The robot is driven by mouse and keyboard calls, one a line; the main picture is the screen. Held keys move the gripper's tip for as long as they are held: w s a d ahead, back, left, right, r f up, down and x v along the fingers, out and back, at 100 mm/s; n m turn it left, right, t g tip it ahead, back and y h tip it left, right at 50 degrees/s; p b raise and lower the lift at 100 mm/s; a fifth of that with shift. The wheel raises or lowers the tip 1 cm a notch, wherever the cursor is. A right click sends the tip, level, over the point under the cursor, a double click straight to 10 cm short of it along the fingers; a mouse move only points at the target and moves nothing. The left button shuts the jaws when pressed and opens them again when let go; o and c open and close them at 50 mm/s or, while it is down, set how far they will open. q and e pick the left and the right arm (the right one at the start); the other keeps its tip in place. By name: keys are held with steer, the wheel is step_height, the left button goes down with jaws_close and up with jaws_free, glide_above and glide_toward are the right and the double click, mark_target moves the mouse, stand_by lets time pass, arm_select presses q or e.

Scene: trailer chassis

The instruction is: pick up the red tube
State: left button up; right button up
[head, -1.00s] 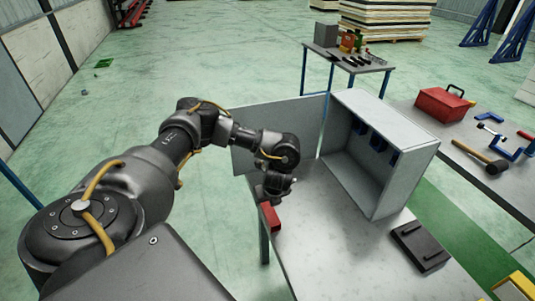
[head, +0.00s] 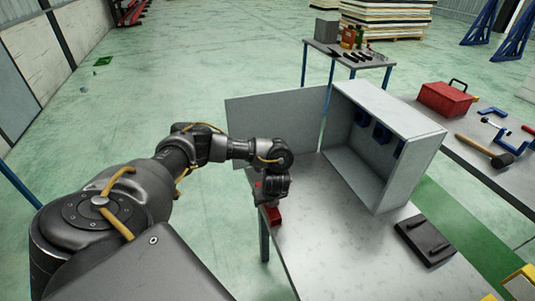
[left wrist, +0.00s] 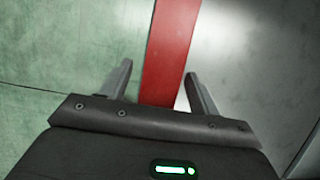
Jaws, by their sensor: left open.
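The red tube (head: 273,215) lies at the left edge of the grey work table (head: 330,235), partly hidden behind my left gripper in the head view. In the left wrist view the red tube (left wrist: 169,55) runs away from the gripper between its two fingers. My left gripper (left wrist: 157,85) is open, with one finger on each side of the tube; a gap shows on the right side. It also shows in the head view (head: 271,195), right above the tube. I cannot tell whether the fingers touch it. My right gripper is not in view.
An open grey cabinet (head: 408,155) with blue parts inside stands on the table, its door (head: 275,122) swung left. A dark flat block (head: 426,240) lies to the right. A side bench holds a red toolbox (head: 446,98) and a mallet (head: 485,151).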

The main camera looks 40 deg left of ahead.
arm_select(q)
steer(key=c, duration=1.3)
steer(key=shift+r, duration=0.2)
steer(key=shift+r, duration=0.25)
step_height(320, 180, up, 3)
steer(key=shift+w+f+p, duration=0.1)
steer(key=shift+w+p, duration=0.05)
steer(key=shift+p, duration=0.5)
steer(key=s+a+r+p, duration=0.1)
steer(key=s+r, duration=0.2)
steer(key=s, duration=0.1)
steer(key=s+a+r+p, duration=0.1)
steer(key=s+a+r, duration=0.1)
steer(key=s+r, duration=0.1)
steer(key=s+a+r+p, duration=0.1)
steer(key=s+a+r, duration=0.1)
steer(key=s, duration=0.4)
steer(key=shift+s+a+r, duration=0.1)
steer(key=shift+a+r, duration=0.1)
steer(key=shift+r, duration=0.55)
